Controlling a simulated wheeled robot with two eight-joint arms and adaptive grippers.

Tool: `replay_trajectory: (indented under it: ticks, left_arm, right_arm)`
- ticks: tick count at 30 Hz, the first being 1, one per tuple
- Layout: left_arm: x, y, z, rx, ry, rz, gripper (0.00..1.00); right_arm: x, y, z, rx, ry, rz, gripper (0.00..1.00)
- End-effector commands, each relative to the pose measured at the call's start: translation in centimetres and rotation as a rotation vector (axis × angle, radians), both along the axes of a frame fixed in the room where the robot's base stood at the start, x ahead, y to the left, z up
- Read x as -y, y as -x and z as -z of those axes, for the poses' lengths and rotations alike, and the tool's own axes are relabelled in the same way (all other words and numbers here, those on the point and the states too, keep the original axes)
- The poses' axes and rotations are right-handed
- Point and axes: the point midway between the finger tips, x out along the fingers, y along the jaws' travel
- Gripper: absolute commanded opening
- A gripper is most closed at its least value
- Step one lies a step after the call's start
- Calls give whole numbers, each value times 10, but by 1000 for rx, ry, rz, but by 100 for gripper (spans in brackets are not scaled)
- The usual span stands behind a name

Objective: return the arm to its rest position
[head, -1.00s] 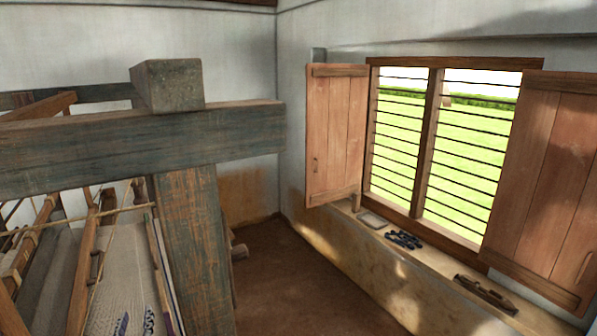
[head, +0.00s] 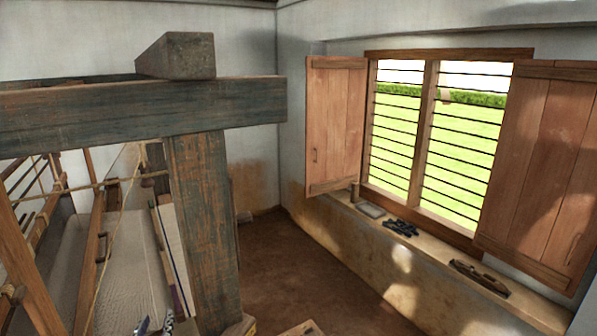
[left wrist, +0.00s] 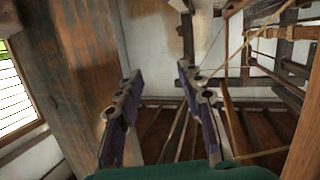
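My left gripper (head: 154,326) shows only at the bottom edge of the head view, in front of the loom's pale warp sheet, left of the thick loom post (head: 203,230). In the left wrist view its two purple-grey fingers (left wrist: 160,74) stand well apart with nothing between them. The gripper is open and empty. The loom post (left wrist: 75,80) also shows at the left of the wrist view, beside the fingers. Most of my left arm is hidden below the head view. My right gripper is in neither view.
A heavy beam (head: 110,112) with a block (head: 177,56) on it crosses the left half. Cords and slanted bars stand near the left gripper. The windowsill (head: 440,250) holds a dark bundle (head: 400,228) and a wooden tool (head: 478,277). The brown floor (head: 310,270) before it is mostly clear.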

Motion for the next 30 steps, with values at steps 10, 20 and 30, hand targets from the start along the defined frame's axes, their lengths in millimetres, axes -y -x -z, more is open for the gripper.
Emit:
replay_trajectory:
  ticks: [10,20,30]
  left_arm:
    - [78,29,108,-225,37,162,38]
    - [148,124,255,-593,40,286,38]
    - [158,175,301,-750,21,290,38]
  right_arm:
    - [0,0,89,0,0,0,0]
    - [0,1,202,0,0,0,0]
    - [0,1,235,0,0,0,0]
